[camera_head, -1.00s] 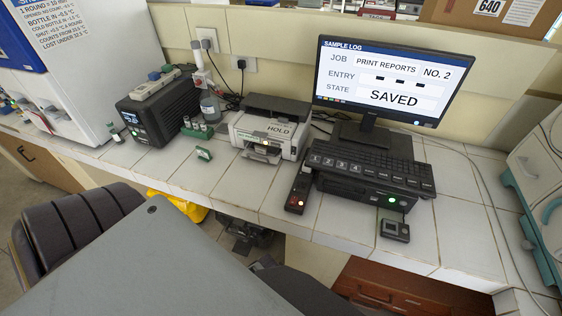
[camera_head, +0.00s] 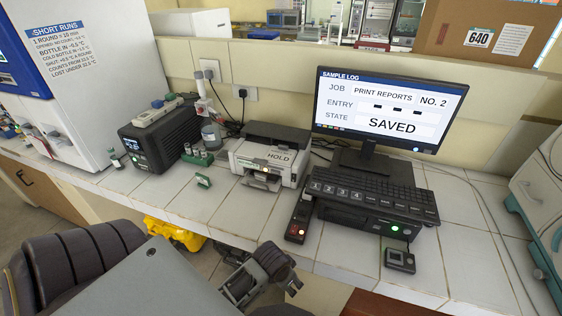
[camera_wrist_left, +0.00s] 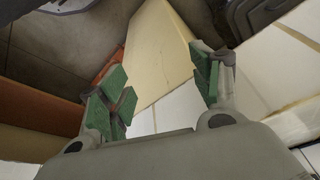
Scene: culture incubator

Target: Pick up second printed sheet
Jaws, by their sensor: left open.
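The printer (camera_head: 270,150) stands on the tiled bench, left of the monitor, with a HOLD label on its top. Its front output tray (camera_head: 262,182) sticks out toward me. I cannot clearly make out a printed sheet in it or elsewhere. My left gripper (camera_wrist_left: 165,85) is open and empty, its green-padded fingers wide apart. In the head view, its arm shows below the bench's front edge, lower and nearer than the printer. My right gripper is not in view.
The monitor (camera_head: 385,112) reads PRINT REPORTS NO. 2, SAVED. A keyboard (camera_head: 375,193) sits before it, with a small dark device (camera_head: 299,222) with a red light at its left. A green rack (camera_head: 197,156) stands left of the printer. A chair (camera_head: 85,265) is at lower left.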

